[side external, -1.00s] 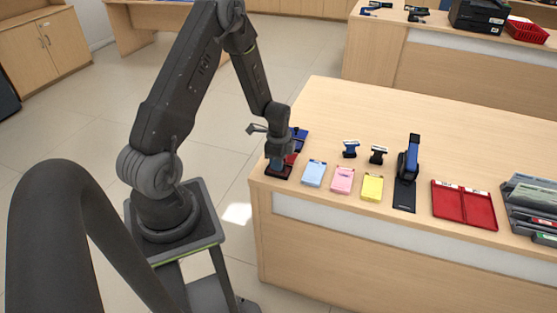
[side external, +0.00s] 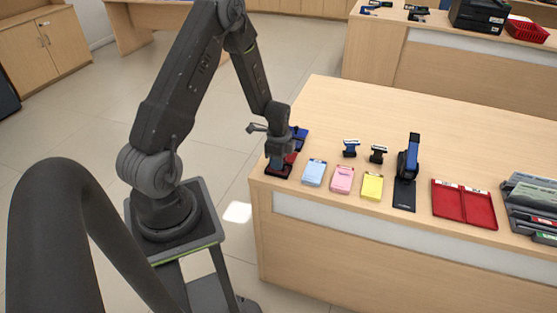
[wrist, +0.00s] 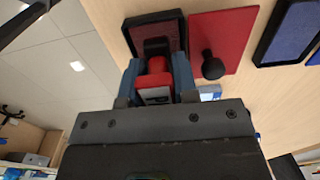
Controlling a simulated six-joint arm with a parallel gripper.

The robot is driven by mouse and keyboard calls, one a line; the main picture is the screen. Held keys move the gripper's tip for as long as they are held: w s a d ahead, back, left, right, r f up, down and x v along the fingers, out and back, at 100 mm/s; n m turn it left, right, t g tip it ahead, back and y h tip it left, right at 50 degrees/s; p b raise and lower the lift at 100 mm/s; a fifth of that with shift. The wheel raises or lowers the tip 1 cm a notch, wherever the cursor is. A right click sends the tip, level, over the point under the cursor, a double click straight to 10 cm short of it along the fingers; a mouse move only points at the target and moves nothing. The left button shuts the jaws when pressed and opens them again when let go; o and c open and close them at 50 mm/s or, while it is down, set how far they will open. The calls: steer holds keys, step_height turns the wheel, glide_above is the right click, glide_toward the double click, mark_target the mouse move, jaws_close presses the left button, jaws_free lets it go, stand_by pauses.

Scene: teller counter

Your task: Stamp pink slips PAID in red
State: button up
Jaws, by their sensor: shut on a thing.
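My gripper (wrist: 157,82) is shut on a stamp (wrist: 158,66) with a red top, a dark body and a pale label. The stamp is at the near part of the red ink pad (wrist: 170,32), which has a black frame; I cannot tell whether it touches the pad. In the side view my gripper (side external: 276,158) is low over the red ink pad (side external: 278,172) at the counter's left end, hiding the stamp's base. A stack of pink slips (side external: 342,179) lies flat between the light blue slips (side external: 313,172) and the yellow slips (side external: 371,187).
A blue ink pad (side external: 299,140) lies behind the red one. A blue stamp (side external: 350,148) and a black stamp (side external: 378,154) stand behind the slips. A tall blue-and-black device (side external: 408,162), a red two-part tray (side external: 463,205) and grey trays (side external: 532,200) stand rightward. The counter behind is clear.

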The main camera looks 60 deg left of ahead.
steer(key=shift+r, duration=3)
steer(key=w+d, duration=0.2)
steer(key=w, duration=0.1)
steer(key=w+d, duration=0.2)
steer(key=w, duration=0.1)
steer(key=w+d, duration=0.2)
steer(key=w, duration=0.1)
steer(key=shift+w+r, duration=0.1)
steer(key=shift+r, duration=0.15)
glide_above(342, 180)
steer(key=shift+f, duration=2.55)
steer(key=shift+f, duration=0.5)
steer(key=shift+r, duration=0.1)
